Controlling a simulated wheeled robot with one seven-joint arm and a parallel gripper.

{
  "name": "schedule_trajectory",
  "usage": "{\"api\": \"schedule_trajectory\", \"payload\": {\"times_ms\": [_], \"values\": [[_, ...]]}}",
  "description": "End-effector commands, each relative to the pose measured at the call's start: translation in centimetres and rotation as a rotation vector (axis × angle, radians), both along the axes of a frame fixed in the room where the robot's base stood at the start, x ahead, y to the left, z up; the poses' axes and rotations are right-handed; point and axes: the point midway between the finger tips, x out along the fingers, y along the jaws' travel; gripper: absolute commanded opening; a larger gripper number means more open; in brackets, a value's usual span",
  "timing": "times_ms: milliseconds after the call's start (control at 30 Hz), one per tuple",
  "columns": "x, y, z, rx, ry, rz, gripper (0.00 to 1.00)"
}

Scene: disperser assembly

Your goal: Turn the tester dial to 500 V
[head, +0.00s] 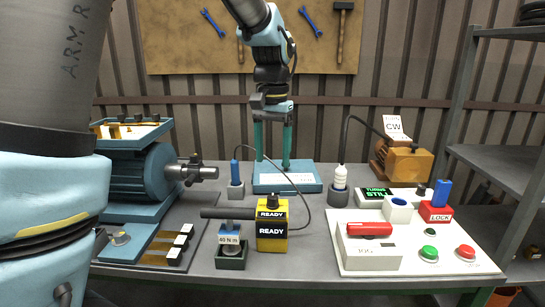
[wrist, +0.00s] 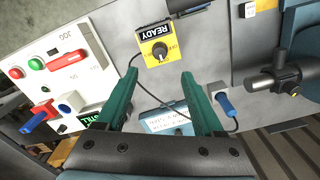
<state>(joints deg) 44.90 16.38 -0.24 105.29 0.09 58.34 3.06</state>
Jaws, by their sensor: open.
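The yellow tester (head: 271,244) stands at the front middle of the bench, its labels reading "READY". Its black dial (head: 272,198) is on top; in the wrist view the dial (wrist: 160,48) shows as a round black knob beside the "READY" label. The marks around the dial are too small to read, so I cannot tell its setting. My gripper (head: 272,163) is open and empty, fingers pointing down over the blue tray behind the tester. In the wrist view the fingertips of my gripper (wrist: 157,77) are apart, just short of the tester and not touching the dial.
A blue probe (head: 236,173) and a white probe (head: 340,178) stand in holders on either side of the blue tray (head: 287,182). A black cable loops beside the tester. The control panel (head: 425,262) lies right; a blue motor (head: 145,172) stands left.

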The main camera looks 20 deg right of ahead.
Motion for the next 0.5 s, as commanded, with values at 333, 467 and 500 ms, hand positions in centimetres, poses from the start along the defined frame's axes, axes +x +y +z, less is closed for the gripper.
{"api": "schedule_trajectory", "payload": {"times_ms": [333,467,500], "values": [[0.2,0.03,-0.27,-0.002,-0.001,0.436,0.69],[0.25,0.08,-0.26,-0.001,0.0,0.736,0.69],[0.28,0.08,-0.24,-0.002,-0.001,0.818,0.69]]}}
